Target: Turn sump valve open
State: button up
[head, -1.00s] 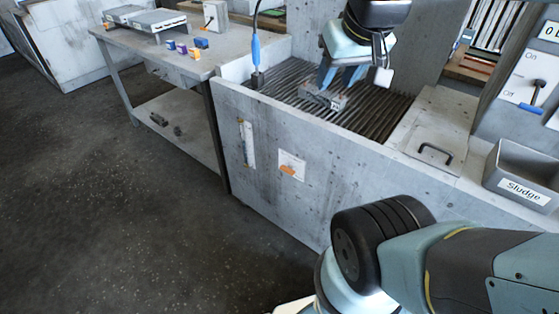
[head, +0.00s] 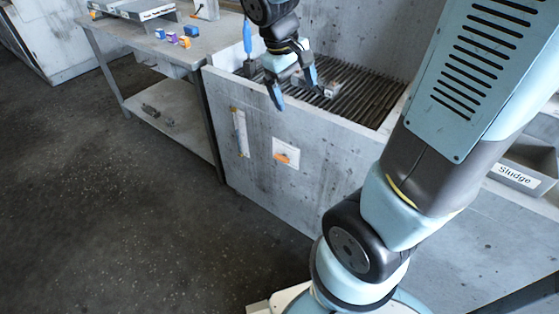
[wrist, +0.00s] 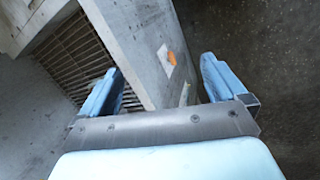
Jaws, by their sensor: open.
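The sump valve appears to be the orange handle (head: 284,157) on a white plate (head: 291,148) on the front wall of the concrete pit (head: 335,165). It also shows in the wrist view (wrist: 171,58), between and beyond my fingers. My gripper (head: 295,98) is open and empty. In the head view it hangs over the pit's front edge, above the valve and apart from it. In the wrist view my gripper's fingers (wrist: 157,88) stand wide apart, with the pit wall's top edge between them.
A slotted grate (head: 365,95) covers the pit, with a grey block (head: 329,89) on it. A sight tube (head: 240,133) is on the wall left of the valve. A workbench (head: 140,45) stands at the left, and a Sludge bin (head: 518,175) at the right. The floor in front is clear.

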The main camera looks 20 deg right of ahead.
jog(key=w+a+f+n+t+h, duration=0.1)
jog(key=w+a+f+n+h, duration=0.25)
jog(key=f, duration=0.65)
jog(key=w+a+f+n+t+h, duration=0.15)
jog(key=f+n+h, duration=0.3)
jog(key=f, duration=0.55)
jog(key=w+a+f+n+h, duration=0.3)
jog(key=w+f+n, duration=0.15)
jog(key=f, duration=0.55)
jog(key=n+t, duration=0.8)
send_near(279, 160)
jog(key=x, duration=0.9)
jog(key=shift+d+r, duration=0.15)
jog(key=shift+d, duration=0.1)
jog(key=shift+c, duration=0.3)
